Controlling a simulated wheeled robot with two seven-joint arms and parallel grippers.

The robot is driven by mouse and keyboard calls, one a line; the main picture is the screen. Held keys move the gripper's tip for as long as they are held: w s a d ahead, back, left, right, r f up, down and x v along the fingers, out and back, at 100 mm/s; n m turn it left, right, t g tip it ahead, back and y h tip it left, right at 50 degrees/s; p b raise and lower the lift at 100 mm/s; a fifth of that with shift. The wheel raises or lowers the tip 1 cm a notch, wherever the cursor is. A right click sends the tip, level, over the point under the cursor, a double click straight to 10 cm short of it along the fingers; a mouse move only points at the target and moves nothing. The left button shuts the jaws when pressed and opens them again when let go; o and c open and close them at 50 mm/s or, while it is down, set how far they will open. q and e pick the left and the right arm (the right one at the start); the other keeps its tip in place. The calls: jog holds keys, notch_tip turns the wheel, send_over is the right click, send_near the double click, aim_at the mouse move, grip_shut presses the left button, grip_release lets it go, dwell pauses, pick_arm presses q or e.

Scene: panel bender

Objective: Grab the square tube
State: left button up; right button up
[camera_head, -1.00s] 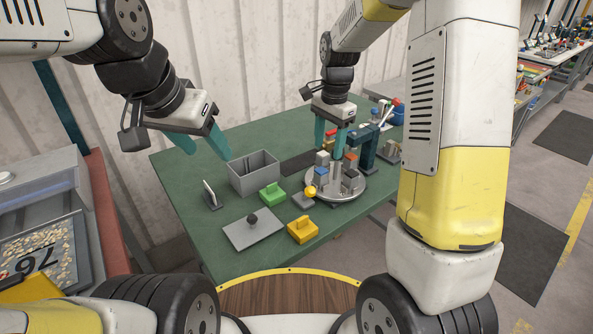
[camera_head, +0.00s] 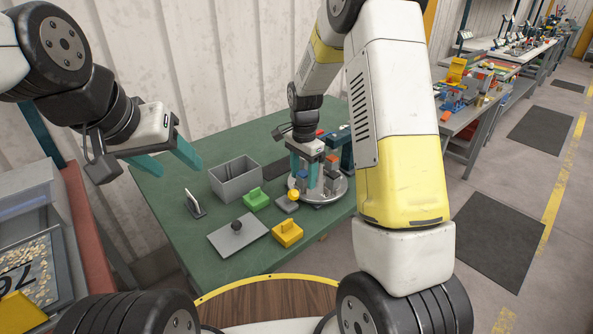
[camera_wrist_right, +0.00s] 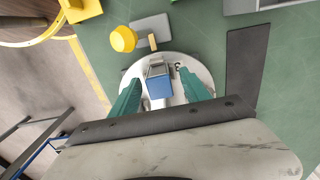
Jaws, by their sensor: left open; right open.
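A small upright square piece with a grey, apparently hollow top and a blue side (camera_wrist_right: 158,84) stands on a round light disc (camera_wrist_right: 203,70) in the right wrist view; it looks like the square tube. My right gripper (camera_wrist_right: 160,80) is open, its teal fingers on either side of the piece, with gaps showing. In the head view my right gripper (camera_head: 304,168) is low over the disc (camera_head: 325,199), partly hiding the pieces there. My left gripper (camera_head: 180,163) is open and empty, above the table's left part.
On the green table (camera_head: 180,230) are a grey open box (camera_head: 236,180), a green block (camera_head: 256,200), a yellow block (camera_head: 287,233), a grey plate with a dark knob (camera_head: 238,238) and a small upright plate on a stand (camera_head: 194,204). Several other pieces crowd the disc.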

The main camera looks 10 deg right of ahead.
grip_shut()
